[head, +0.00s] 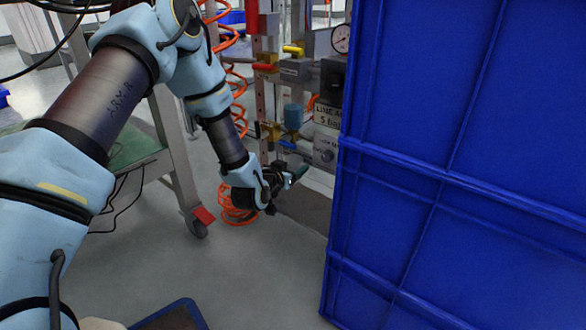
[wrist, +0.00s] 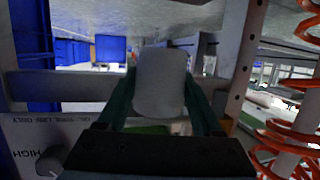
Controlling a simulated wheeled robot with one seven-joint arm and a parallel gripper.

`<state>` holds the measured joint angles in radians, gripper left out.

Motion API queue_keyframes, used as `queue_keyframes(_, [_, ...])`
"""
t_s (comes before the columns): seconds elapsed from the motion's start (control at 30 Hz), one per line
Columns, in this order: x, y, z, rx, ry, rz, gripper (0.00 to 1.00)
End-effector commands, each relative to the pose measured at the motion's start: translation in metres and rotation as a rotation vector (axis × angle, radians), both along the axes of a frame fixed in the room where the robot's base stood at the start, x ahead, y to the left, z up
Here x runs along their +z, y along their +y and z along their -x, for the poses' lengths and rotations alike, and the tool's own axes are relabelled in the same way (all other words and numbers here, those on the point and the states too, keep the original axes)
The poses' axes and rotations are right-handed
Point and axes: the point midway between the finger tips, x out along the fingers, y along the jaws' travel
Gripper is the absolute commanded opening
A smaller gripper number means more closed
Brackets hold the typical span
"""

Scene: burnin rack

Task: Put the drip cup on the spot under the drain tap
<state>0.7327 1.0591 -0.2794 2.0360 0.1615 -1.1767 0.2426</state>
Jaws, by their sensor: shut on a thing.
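The drip cup (wrist: 160,88) is a plain pale grey, rounded cup held between two dark green fingers in the wrist view. My gripper (head: 294,178) is shut on it, low in front of the rack in the head view. The cup itself is hard to make out in the head view. A small blue-handled valve (head: 287,145) sits on the rack just above my gripper; I cannot tell whether it is the drain tap. The spot under the tap is not clearly visible.
A large blue crate wall (head: 460,150) fills the right side, close to my gripper. An orange coiled hose (head: 238,205) hangs left of the rack. A wheeled frame (head: 180,160) stands at left. A panel marked HIGH (wrist: 35,150) is close in the wrist view.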

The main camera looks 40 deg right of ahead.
Motion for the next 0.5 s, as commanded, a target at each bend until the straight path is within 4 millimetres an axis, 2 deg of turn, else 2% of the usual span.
queue_keyframes(0.03, [-0.017,0.001,0.000,0.000,0.007,-0.020,0.13])
queue_keyframes(0.33, [-0.050,0.002,-0.001,0.004,0.003,-0.025,0.13])
queue_keyframes(0.37, [-0.053,0.002,-0.002,0.005,0.003,-0.025,0.04])
queue_keyframes(0.4, [-0.056,0.002,-0.002,0.004,0.003,-0.024,0.00])
queue_keyframes(0.5, [-0.060,0.001,-0.001,0.003,0.003,-0.021,0.00])
